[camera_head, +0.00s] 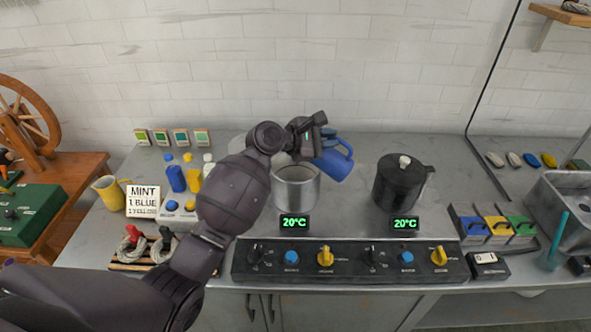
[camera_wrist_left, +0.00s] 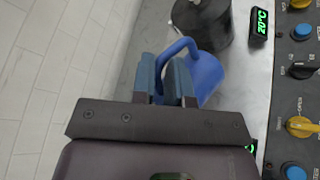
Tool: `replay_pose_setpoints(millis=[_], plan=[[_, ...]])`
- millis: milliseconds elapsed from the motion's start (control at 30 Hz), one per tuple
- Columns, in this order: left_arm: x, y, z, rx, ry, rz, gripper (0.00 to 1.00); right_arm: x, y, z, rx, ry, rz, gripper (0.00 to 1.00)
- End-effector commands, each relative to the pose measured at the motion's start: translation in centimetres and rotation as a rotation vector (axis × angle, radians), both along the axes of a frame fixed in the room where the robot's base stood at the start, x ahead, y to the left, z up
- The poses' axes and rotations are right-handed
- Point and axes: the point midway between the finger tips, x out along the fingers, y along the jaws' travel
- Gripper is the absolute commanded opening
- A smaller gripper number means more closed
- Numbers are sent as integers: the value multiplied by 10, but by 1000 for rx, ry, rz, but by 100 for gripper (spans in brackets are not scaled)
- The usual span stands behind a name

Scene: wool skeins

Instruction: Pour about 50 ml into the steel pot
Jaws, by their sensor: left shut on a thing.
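The steel pot (camera_head: 297,193) stands open on the worktop, behind a display reading 20°C. My left gripper (camera_head: 322,136) is above and slightly right of the pot, shut on the handle of a blue jug (camera_head: 336,163). In the left wrist view the fingers (camera_wrist_left: 174,80) close around the handle, and the jug body (camera_wrist_left: 207,78) shows beyond them. The jug looks tilted, beside the pot's upper right rim. My arm and gripper hide part of the jug and the pot's left side. I cannot see the jug's contents or any stream. My right gripper is out of view.
A black lidded pot (camera_head: 400,182) stands to the right. A knob panel (camera_head: 350,262) runs along the front. A card reading MINT, 1 BLUE (camera_head: 143,201), a yellow mug (camera_head: 108,191) and bottles (camera_head: 176,176) are at left. Coloured bins (camera_head: 497,228) and a sink (camera_head: 562,205) are at right.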

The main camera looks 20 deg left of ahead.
Motion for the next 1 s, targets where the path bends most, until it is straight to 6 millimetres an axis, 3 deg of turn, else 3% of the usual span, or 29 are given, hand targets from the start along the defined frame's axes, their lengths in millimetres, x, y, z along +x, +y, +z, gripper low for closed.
replay_pose_setpoints(millis=[1000], plan=[[1,7,2,-80,9,-3,0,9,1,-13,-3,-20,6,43]])
